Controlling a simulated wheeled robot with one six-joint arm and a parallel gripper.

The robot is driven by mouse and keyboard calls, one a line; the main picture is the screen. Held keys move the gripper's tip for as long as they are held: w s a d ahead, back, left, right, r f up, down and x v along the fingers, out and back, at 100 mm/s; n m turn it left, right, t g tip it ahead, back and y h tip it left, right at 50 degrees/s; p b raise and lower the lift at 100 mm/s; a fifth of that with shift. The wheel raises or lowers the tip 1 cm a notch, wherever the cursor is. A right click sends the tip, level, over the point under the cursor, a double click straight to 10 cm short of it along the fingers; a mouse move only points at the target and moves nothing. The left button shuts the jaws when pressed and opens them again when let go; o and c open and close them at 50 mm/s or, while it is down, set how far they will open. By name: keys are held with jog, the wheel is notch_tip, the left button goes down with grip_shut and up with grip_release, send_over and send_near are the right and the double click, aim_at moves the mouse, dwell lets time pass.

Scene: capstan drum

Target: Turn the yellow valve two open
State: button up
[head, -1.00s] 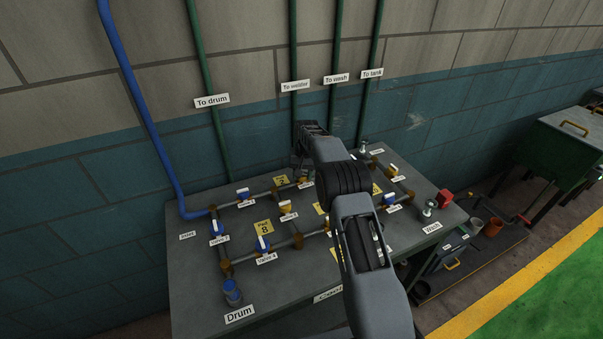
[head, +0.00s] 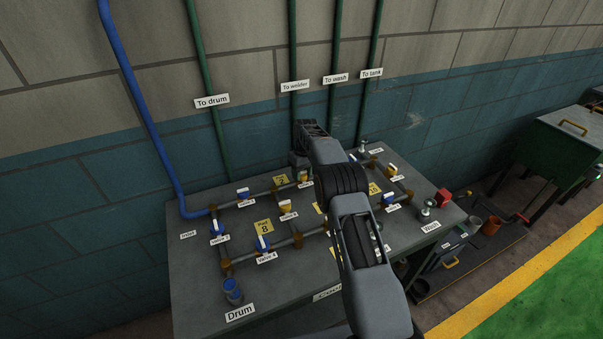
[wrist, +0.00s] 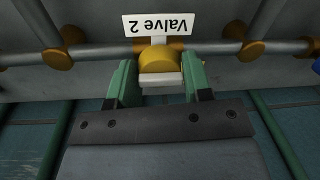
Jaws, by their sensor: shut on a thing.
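The yellow valve two (wrist: 158,62) shows in the wrist view on a grey pipe, with an upside-down label "Valve 2" (wrist: 158,25) beside it. The two green fingers of my gripper (wrist: 160,78) stand on either side of its yellow and white handle and are shut on it. In the head view my gripper (head: 300,165) is at the back of the pipe table, over the upper pipe run. There my own wrist and arm hide most of the valve.
The grey table (head: 200,285) carries a pipe grid with several blue and yellow valves, such as a yellow valve (head: 286,208) and a blue one (head: 262,243). Green pipes rise along the wall behind.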

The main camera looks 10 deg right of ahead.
aim_at(305, 171)
dwell(0.5)
jog(key=o, duration=0.7)
jog(key=shift+d, duration=0.15)
jog(key=shift+o, duration=0.9)
notch_tip(305, 171, up, 14)
jog(key=p, duration=0.2)
jog(key=shift+w+d, duration=0.2)
jog(key=shift+d, duration=0.15)
jog(key=shift+f, duration=0.1)
